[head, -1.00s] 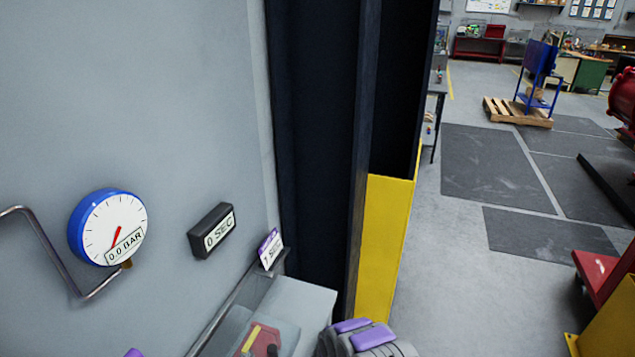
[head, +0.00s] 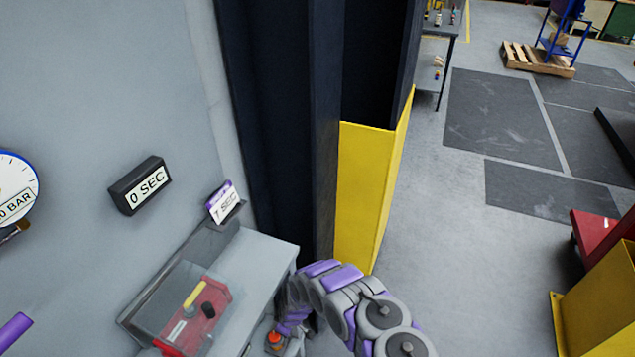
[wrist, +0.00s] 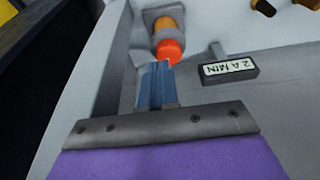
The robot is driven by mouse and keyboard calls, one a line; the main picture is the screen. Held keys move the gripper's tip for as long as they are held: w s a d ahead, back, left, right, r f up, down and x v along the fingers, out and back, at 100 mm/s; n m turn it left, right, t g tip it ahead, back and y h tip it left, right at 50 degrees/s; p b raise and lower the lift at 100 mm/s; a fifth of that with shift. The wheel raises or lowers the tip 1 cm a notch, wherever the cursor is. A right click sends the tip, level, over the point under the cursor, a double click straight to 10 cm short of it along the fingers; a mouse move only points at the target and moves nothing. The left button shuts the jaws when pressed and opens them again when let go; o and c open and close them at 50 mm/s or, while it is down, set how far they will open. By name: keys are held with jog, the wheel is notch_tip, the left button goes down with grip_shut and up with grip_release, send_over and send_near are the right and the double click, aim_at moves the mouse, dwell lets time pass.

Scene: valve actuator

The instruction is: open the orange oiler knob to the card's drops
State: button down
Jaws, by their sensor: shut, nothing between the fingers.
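The orange oiler knob (wrist: 170,52) sits on an amber-coloured body (wrist: 168,24) near the top of the wrist view. It also shows as a small orange-red spot at the bottom of the head view (head: 274,338), beside my arm's end. My gripper (wrist: 158,70) is shut with nothing in it. Its blue-grey fingertips end right at the knob's near edge; I cannot tell whether they touch. A small dark block with a white readout (wrist: 229,69), which seems to read "2 A MIN", stands right of the knob. I cannot identify a drops card for certain.
A clear box (head: 195,300) over a red unit with a yellow handle stands on the grey bench (head: 262,262). A purple-topped card (head: 224,203) seems to read "7 SEC", near a "0 SEC" display (head: 140,186). A dark, yellow-based column (head: 370,185) stands behind the bench.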

jog(key=d+b+x, duration=0.1)
jog(key=b+x, duration=0.4)
jog(key=x, duration=0.2)
jog(key=shift+s+f, duration=0.2)
jog(key=shift+s, duration=0.1)
dwell(0.6)
jog(key=shift+s+r, duration=0.1)
jog(key=shift+s+a, duration=0.15)
jog(key=shift+s, duration=0.1)
jog(key=p+v, duration=0.2)
jog(key=v, duration=0.1)
jog(key=p+v, duration=0.3)
jog(key=shift+w+a+p, duration=0.15)
jog(key=shift+a+p, duration=0.1)
jog(key=shift+p, duration=0.05)
dwell(0.4)
